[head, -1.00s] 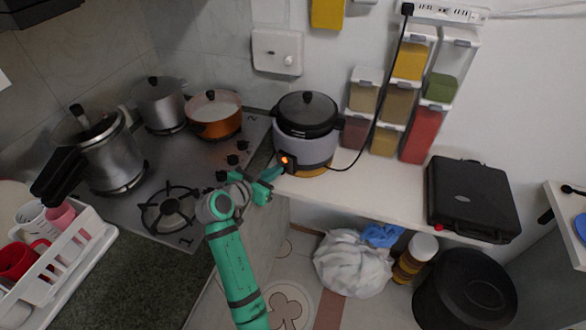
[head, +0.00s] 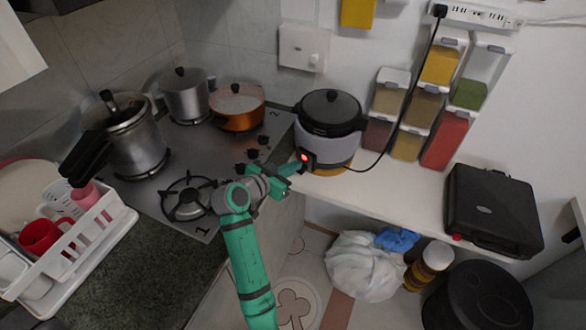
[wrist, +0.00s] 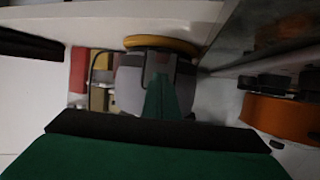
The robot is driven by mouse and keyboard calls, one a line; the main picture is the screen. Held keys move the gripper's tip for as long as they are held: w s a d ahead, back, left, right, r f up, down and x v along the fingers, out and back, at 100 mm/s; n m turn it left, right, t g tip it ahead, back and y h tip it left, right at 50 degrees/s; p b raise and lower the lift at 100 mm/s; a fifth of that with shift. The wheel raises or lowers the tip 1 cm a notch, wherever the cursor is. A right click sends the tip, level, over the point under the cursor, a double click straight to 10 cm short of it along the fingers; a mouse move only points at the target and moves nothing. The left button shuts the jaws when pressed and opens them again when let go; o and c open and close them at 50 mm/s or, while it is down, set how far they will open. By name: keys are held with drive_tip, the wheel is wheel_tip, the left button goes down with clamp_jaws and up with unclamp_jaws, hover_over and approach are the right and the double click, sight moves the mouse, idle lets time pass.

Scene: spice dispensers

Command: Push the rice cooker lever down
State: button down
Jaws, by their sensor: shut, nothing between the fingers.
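The rice cooker (head: 331,144) has a grey body and a black lid and stands on a yellow-brown base at the left end of the white shelf. A dark panel on its front carries a small round light (head: 305,157), glowing red. My gripper (head: 297,168) is shut and empty, with its tip at this panel, just below and left of the light. The wrist view appears upside down and shows the cooker body (wrist: 128,88) behind my green fingers (wrist: 163,90). The fingers cover most of the panel. I cannot make out the lever or whether the tip touches it.
The stove (head: 190,197) with an orange pan (head: 238,112) and steel pots lies left of the cooker. Spice dispensers (head: 425,104) and a black case (head: 492,210) are to the right. A cable (head: 400,115) runs from the cooker up to the power strip (head: 465,14).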

drive_tip(key=f+v, duration=0.1)
drive_tip(key=v, duration=1)
drive_tip(key=shift+s+a+f, duration=0.2)
drive_tip(key=shift+s+a, duration=0.15)
drive_tip(key=shift+s, duration=0.1)
